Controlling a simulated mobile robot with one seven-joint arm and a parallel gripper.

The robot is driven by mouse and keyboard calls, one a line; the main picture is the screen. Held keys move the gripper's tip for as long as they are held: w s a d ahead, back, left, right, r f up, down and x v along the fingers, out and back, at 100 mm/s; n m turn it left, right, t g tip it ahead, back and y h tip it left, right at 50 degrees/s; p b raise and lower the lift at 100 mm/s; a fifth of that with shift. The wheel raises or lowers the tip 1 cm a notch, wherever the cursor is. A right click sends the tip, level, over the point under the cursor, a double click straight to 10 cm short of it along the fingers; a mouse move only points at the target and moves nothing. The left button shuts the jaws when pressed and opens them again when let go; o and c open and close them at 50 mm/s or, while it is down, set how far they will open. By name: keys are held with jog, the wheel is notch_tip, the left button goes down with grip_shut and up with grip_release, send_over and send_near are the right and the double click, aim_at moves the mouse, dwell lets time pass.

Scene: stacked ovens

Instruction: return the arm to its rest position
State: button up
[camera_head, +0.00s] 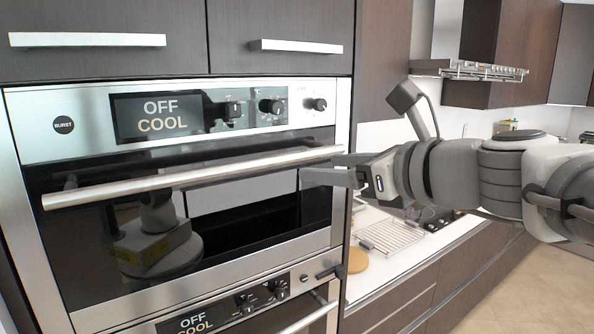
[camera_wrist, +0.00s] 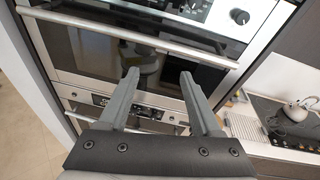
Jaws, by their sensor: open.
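My gripper (camera_head: 334,172) is at the right end of the upper oven's handle in the head view, with the arm reaching in from the right. In the wrist view my gripper (camera_wrist: 158,82) shows two grey fingers spread apart with nothing between them. The upper oven (camera_head: 90,185) is shut, and its display reads OFF COOL. Its long steel handle (camera_head: 200,176) runs across the door and also shows in the wrist view (camera_wrist: 130,38). I cannot tell whether a fingertip touches the handle.
A lower oven (camera_head: 215,322) sits beneath, also reading OFF COOL. To the right, a white counter (camera_head: 365,284) holds a wire rack (camera_head: 390,236) and a round wooden board (camera_head: 357,260). Drawers lie above the ovens. Open floor (camera_head: 530,285) shows at lower right.

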jog(key=s+d+f+n+g+h, duration=0.3)
jog(key=s+f+n, duration=0.4)
jog(key=f+n, duration=0.4)
jog(key=s+d+f+n+g+h, duration=0.3)
jog(key=s+d+f+n+h, duration=0.2)
jog(key=s+f+n, duration=0.3)
notch_tip(320, 180, down, 4)
jog(key=n+h, duration=0.1)
jog(key=n, duration=0.6)
jog(key=shift+s+d+r+n+g+h, duration=0.2)
jog(key=shift+d+r+n+g+h, duration=0.1)
jog(key=shift+d+n, duration=0.1)
